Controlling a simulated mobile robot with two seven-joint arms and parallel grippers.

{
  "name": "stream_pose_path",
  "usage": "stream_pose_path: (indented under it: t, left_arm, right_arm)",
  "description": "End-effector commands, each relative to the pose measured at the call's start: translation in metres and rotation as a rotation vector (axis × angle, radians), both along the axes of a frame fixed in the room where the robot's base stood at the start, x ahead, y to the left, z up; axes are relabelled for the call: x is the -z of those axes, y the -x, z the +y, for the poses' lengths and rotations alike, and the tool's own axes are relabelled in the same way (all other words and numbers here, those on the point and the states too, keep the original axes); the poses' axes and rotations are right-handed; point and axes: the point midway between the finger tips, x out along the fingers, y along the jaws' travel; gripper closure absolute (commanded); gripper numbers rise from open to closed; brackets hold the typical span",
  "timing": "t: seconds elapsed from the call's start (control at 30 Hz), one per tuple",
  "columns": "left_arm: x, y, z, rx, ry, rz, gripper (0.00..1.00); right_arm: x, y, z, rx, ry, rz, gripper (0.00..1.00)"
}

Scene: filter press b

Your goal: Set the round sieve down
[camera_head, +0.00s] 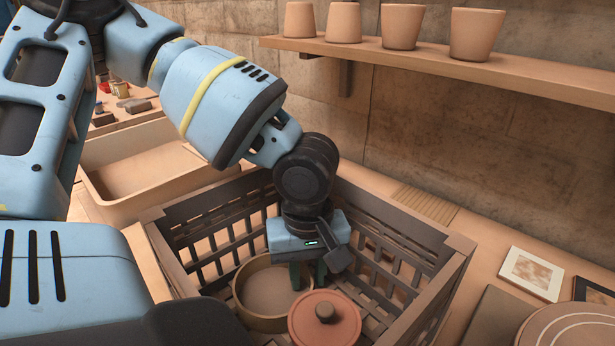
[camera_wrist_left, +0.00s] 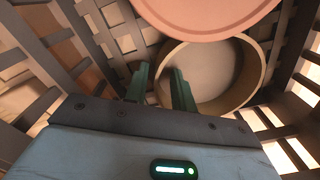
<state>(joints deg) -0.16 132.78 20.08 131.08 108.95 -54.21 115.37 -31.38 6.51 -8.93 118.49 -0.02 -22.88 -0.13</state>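The round sieve (camera_head: 250,316), a shallow tan ring with a flat pale inside, sits low in the slatted crate (camera_head: 455,262). It also shows in the left wrist view (camera_wrist_left: 212,80), partly covered by a pinkish disc. My left gripper (camera_head: 308,276) reaches down into the crate at the sieve's right edge. Its two green fingers (camera_wrist_left: 162,82) are apart, one inside the ring and one outside, with the rim between them. A gap shows between the fingers, so they look open around the rim. The sieve's contact with the crate floor is hidden. My right gripper is out of view.
A terracotta lid with a dark knob (camera_head: 342,320) is beside the sieve in the crate. A tan tray (camera_head: 150,185) stands left. Several clay pots (camera_head: 402,27) line a wall shelf (camera_head: 480,72). A small framed picture (camera_head: 531,273) and round boards (camera_head: 570,330) lie right.

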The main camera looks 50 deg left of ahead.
Motion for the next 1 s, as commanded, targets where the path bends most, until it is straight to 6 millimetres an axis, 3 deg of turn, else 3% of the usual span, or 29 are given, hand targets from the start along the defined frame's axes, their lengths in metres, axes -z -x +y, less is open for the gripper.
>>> stream_pose_path:
  t: [0.6,1.0]
  left_arm:
    - [-0.106,-0.001,0.0,-0.001,0.0,-0.007,0.75]
    - [-0.121,-0.001,0.0,0.0,0.0,-0.001,0.75]
  right_arm:
    - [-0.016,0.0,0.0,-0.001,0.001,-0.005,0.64]
    - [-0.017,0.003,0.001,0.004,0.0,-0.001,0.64]
